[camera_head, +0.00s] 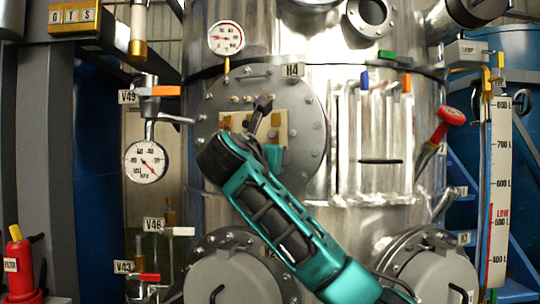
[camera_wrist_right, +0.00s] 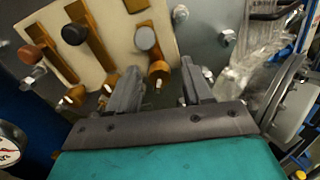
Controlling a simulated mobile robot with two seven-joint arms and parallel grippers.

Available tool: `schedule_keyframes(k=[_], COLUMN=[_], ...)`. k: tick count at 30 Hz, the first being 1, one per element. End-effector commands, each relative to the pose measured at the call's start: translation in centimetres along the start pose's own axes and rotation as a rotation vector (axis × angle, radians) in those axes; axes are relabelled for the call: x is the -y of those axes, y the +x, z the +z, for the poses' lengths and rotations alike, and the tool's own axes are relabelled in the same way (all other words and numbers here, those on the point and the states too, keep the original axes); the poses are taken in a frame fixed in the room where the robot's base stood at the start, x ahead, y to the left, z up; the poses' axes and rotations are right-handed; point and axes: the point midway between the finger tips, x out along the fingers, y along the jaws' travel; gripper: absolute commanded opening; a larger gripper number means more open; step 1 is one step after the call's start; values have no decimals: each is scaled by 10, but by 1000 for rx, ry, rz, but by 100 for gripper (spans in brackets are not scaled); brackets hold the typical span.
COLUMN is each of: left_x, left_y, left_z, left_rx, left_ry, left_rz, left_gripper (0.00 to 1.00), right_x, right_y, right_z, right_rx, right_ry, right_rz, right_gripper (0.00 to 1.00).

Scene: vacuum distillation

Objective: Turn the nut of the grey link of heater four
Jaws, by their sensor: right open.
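The heater plate labelled H4 (camera_head: 293,71) is on the steel vessel, with a cream terminal panel (camera_head: 292,118) that my right arm partly covers. My left gripper is not in view.
A round gauge (camera_head: 226,38) is above the heater plate, and another gauge (camera_head: 147,161) is at its left. A red-handled valve (camera_head: 451,116) juts out at the right. Grey round covers (camera_head: 232,280) stand below. Silver bolts (camera_wrist_right: 227,37) ring the plate near the fingers.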

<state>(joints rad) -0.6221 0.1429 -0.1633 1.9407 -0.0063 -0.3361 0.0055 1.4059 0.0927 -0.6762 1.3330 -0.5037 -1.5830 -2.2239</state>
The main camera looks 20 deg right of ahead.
Motion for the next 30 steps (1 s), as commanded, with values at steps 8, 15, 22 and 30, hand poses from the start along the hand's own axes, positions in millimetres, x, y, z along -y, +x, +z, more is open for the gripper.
schedule_keyframes(k=[8,15,22,30], left_x=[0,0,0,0], left_y=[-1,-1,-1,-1], left_z=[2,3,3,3], left_rx=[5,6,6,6], left_ry=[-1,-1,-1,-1], left_rz=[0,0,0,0], left_gripper=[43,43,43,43], right_x=[0,0,0,0], right_y=[0,0,-1,-1], right_z=[0,0,0,0], right_rx=[0,0,0,-2], right_ry=[0,0,5,89], right_rz=[0,0,0,1], right_gripper=[25,2,0,0])
